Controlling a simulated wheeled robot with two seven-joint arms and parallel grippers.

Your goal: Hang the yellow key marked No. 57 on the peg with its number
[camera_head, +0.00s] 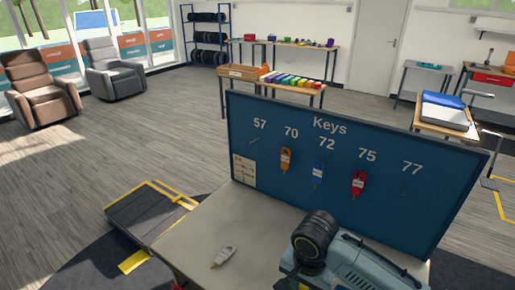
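A blue key board (330,225) headed "Keys" stands upright at the back of a light table (200,235). The peg under 57 (254,141) is bare, and so is the peg under 77 (404,192). An orange key (286,160) hangs under 70, a blue key (318,174) under 72 and a red key (358,184) under 75.
A small paper notice (243,171) is on the board's lower left. A dark platform with yellow edging (150,215) lies on the floor to the left.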

